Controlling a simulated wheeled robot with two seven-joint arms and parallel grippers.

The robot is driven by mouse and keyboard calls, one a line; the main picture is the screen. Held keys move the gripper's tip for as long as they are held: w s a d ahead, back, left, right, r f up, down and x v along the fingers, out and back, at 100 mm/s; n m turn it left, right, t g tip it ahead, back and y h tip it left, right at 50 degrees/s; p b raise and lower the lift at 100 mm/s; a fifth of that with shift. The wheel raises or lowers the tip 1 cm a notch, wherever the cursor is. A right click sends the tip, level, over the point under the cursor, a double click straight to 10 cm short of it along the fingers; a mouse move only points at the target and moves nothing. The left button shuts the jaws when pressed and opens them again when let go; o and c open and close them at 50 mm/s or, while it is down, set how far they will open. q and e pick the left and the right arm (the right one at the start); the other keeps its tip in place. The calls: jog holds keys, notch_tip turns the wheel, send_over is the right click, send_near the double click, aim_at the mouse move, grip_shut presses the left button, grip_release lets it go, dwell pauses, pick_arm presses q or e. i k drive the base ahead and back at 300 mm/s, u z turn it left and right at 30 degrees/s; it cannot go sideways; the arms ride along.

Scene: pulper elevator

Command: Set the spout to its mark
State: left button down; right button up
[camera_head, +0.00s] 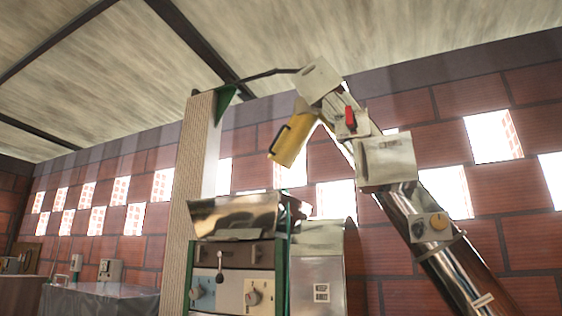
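The yellow spout (291,142) hangs from the elevator head (318,80) at the upper middle. It tilts down to the left, with its lower end above the metal hopper (236,217). A dark handle (279,138) is on its left side. A small red part (350,118) sits on the grey housing just right of the spout. I cannot make out a mark for the spout with certainty. Neither of my grippers is in view.
The shiny elevator tube (430,235) slopes down to the lower right, with a yellow knob (439,222) on a box. A pale column (190,190) with a green bracket (225,100) stands left of the spout. A control panel (230,290) is below the hopper.

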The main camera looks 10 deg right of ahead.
aim_at(293, 139)
jog(key=k, duration=0.6)
jog(key=z, duration=0.5)
jog(key=i, duration=1.45)
jog(key=u, duration=0.1)
